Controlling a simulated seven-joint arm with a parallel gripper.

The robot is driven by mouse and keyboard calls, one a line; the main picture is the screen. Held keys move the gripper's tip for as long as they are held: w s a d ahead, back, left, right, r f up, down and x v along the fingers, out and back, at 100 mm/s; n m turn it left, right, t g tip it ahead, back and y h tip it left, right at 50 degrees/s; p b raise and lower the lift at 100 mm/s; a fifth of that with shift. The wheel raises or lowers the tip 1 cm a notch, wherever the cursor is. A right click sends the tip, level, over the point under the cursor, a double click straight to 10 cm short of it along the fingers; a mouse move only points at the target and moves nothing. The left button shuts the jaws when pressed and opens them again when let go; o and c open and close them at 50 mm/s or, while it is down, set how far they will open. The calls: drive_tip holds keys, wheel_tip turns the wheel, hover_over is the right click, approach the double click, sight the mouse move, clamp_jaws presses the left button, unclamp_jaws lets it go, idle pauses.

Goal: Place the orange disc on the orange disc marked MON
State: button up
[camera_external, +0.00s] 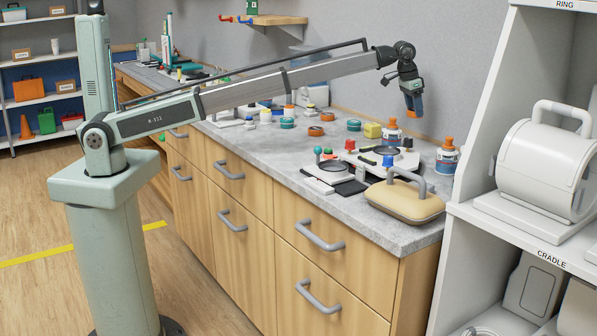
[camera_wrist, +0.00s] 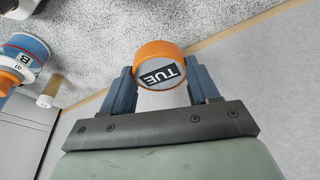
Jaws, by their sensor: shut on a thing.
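My gripper (camera_external: 412,103) is raised above the back right of the counter, with blue fingers pointing down. In the wrist view my gripper (camera_wrist: 160,76) is shut on an orange disc (camera_wrist: 158,52) with a grey face and a dark label reading TUE. The held disc is barely visible in the external view. Two other orange discs lie flat on the counter, one nearer (camera_external: 316,131) and one farther back (camera_external: 327,116), both left of the gripper. Their markings are too small to read, so I cannot tell which one says MON.
Teal discs (camera_external: 287,123) and (camera_external: 354,125) lie near the orange ones. A tan handled case (camera_external: 403,201) sits at the front. A white shelf unit (camera_external: 467,222) borders the right.

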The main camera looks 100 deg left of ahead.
drive_tip(key=s+a+r, duration=0.1)
drive_tip(key=s+a, duration=1.5)
drive_tip(key=s, duration=0.1)
hover_over(329, 114)
drive_tip(key=s, duration=0.1)
drive_tip(key=shift+n, duration=0.4)
drive_tip(key=shift+d+f, duration=0.1)
drive_tip(key=shift+f, duration=4.45)
drive_tip(key=shift+f, duration=0.15)
drive_tip(key=o, duration=1.1)
drive_tip(key=v, duration=1.2)
drive_tip(key=shift+d, duration=0.15)
drive_tip(key=shift+w, duration=0.1)
